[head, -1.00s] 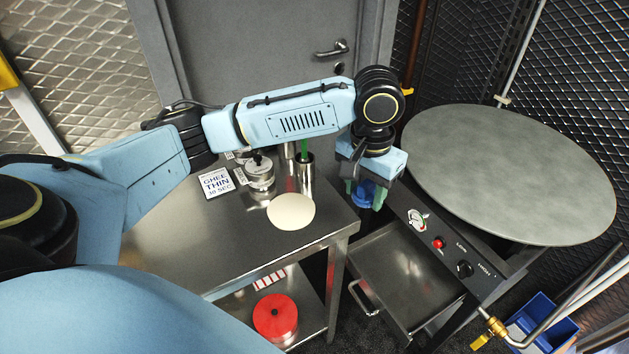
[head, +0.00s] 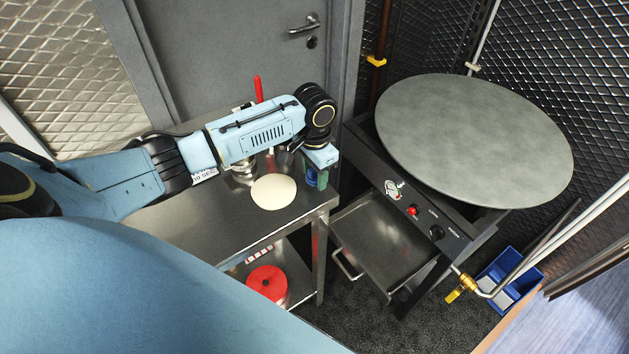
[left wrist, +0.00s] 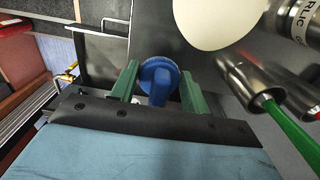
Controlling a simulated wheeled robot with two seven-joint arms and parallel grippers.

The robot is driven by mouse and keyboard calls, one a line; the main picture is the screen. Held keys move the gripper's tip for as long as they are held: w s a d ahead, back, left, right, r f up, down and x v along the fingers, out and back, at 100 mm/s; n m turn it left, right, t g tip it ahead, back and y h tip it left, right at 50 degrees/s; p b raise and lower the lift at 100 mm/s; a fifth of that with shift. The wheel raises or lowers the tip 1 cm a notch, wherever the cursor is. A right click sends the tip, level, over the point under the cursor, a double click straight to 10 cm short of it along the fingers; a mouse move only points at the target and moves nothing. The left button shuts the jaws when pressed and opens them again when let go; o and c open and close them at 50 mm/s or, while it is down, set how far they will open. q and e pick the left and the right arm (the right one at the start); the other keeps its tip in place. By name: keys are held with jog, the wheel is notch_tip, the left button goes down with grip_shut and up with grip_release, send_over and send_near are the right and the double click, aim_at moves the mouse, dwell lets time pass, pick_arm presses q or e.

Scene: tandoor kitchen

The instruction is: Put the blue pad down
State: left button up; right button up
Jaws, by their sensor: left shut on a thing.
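The blue pad (left wrist: 158,78) sits between the green fingers of my left gripper (left wrist: 158,92) in the left wrist view. In the head view the left gripper (head: 317,181) is near the right edge of the steel table (head: 226,228), shut on the blue pad (head: 311,176). I cannot tell whether the pad touches the table top. A pale round dough disc (head: 274,191) lies on the table just left of the gripper. My right gripper does not show.
Metal cups (left wrist: 248,82) stand near the gripper, one with a green handle. A large round griddle (head: 475,140) stands right, above an open drawer tray (head: 383,243). A red round container (head: 267,283) is on the lower shelf. A blue bin (head: 507,283) is on the floor.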

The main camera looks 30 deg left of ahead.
aim_at(314, 181)
pick_arm(q)
notch_tip(314, 181, down, 3)
jog(key=shift+f, duration=0.2)
jog(key=shift+f, duration=0.25)
